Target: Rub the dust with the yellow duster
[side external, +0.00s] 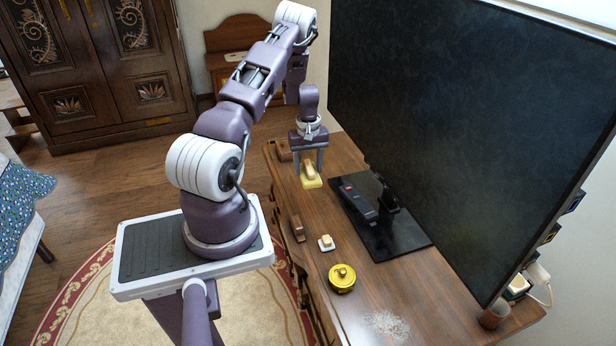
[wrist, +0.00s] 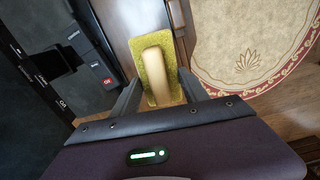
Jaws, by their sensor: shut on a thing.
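The yellow duster (side external: 312,182) has a yellow pad and a pale wooden handle. My gripper (side external: 312,168) is shut on its handle, over the far part of the wooden dresser top. In the wrist view the duster (wrist: 150,75) sits between the two fingers of my gripper (wrist: 158,88), with its yellow pad showing around the handle. I cannot tell whether the pad touches the dresser. The dust (side external: 387,325) is a pale grey patch on the near end of the dresser top, well away from the duster.
A large black television (side external: 470,120) stands on a black base (side external: 405,240) along the dresser's right side. A brown block (side external: 297,228), a small white-based block (side external: 326,242) and a round gold tin (side external: 342,278) stand between duster and dust. A brown pot (side external: 494,317) is at the near right.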

